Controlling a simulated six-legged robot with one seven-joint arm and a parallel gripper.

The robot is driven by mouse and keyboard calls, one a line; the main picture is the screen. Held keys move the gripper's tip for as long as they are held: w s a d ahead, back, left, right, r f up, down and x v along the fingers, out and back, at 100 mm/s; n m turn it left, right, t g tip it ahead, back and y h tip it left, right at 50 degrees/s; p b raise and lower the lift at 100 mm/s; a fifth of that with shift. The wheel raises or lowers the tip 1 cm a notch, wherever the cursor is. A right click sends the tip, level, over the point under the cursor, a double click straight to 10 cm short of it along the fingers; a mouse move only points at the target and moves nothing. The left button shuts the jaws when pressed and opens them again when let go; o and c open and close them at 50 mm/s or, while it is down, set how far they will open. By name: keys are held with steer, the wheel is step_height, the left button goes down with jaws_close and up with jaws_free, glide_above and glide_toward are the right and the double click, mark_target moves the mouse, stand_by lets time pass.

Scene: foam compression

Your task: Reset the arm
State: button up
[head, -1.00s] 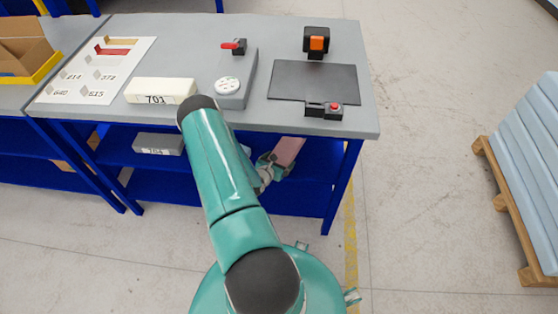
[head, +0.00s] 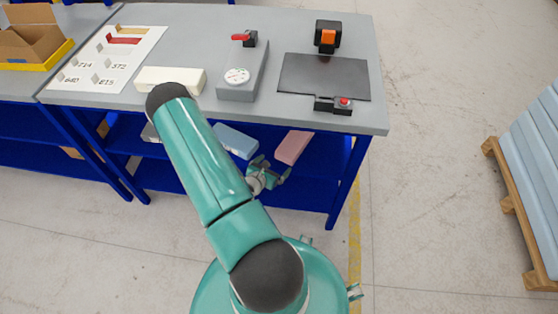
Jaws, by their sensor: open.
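My gripper (head: 275,170) is at the front of the bench's lower blue shelf, below the tabletop edge. Its jaws are open and hold nothing. A pink foam block (head: 293,147) lies on the lower shelf just beyond and to the right of the gripper, apart from it. A blue foam block (head: 236,141) lies on the same shelf to the left, partly behind my arm. My teal arm reaches forward and hides part of the shelf.
The grey tabletop (head: 205,32) carries a white foam block (head: 172,78), a grey gauge device (head: 240,78), a dark plate (head: 325,77), a red-button box (head: 342,103) and a labelled white board (head: 108,58). A pallet of blue foam sheets (head: 535,150) stands right. Floor between is clear.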

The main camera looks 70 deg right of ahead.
steer(key=shift+a+r, duration=0.15)
steer(key=shift+a, duration=0.2)
stand_by(0.5)
